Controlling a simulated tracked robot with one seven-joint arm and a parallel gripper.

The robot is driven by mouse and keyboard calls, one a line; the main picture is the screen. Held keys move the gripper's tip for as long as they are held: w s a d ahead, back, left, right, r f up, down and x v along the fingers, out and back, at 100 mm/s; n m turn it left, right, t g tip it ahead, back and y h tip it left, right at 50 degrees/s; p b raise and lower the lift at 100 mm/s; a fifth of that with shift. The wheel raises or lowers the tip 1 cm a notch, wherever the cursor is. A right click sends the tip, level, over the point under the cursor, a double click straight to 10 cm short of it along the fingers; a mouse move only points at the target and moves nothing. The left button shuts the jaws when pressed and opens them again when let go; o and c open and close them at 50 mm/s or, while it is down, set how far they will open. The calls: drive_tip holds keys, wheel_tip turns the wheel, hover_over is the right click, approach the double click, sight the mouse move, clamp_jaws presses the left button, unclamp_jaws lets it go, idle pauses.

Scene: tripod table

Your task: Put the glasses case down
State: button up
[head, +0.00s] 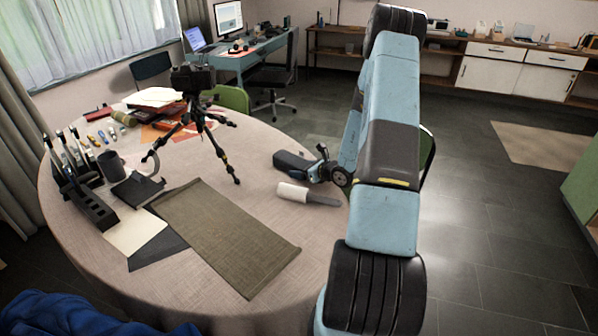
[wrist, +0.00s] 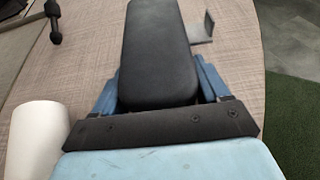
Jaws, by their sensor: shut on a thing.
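The glasses case (head: 292,161) is a dark, rounded, oblong case over the right part of the round table (head: 255,150). In the wrist view the case (wrist: 157,45) points away from me, between the blue fingers of my gripper (wrist: 160,82). My gripper is shut on its near end, which the dark gripper bar hides. In the head view my gripper (head: 315,170) is low over the table at the right edge, partly behind my arm. I cannot tell whether the case touches the tabletop.
A white lint roller (head: 293,193) lies close by, in front of the case; it shows at left in the wrist view (wrist: 36,135). A tripod with camera (head: 200,125) stands to the left. An olive mat (head: 225,235) lies at the front. Bare cloth lies between tripod and case.

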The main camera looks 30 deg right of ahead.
drive_tip(key=o, duration=1.2)
drive_tip(key=shift+s, duration=0.1)
drive_tip(key=v, duration=1.1)
drive_tip(key=shift+s+d+r, duration=0.1)
drive_tip(key=shift+s+r, duration=0.1)
drive_tip(key=shift+r, duration=0.05)
drive_tip(key=s+a+r+n+g+y, duration=0.2)
drive_tip(key=s+a+r+n+g, duration=0.15)
drive_tip(key=a+r+n, duration=0.55)
drive_tip(key=s+a+r+n+g+y, duration=0.25)
drive_tip(key=a+r+n+g, duration=0.35)
drive_tip(key=a+r, duration=0.5)
drive_tip(key=s+a+r+n+h, duration=0.1)
drive_tip(key=s+r+n+h, duration=0.2)
drive_tip(key=s+r+n, duration=0.2)
drive_tip(key=s+a+r+n+t+h, duration=0.1)
drive_tip(key=s+r+n+h, duration=0.2)
drive_tip(key=s+r+n, duration=0.3)
drive_tip(key=s+a+r+n+t+h, duration=0.1)
drive_tip(key=s+r+n+h, duration=0.3)
drive_tip(key=s, duration=0.5)
drive_tip(key=shift+a+r+n+t, duration=0.2)
drive_tip(key=shift+r+n+t, duration=0.05)
drive_tip(key=shift+r+n, duration=0.45)
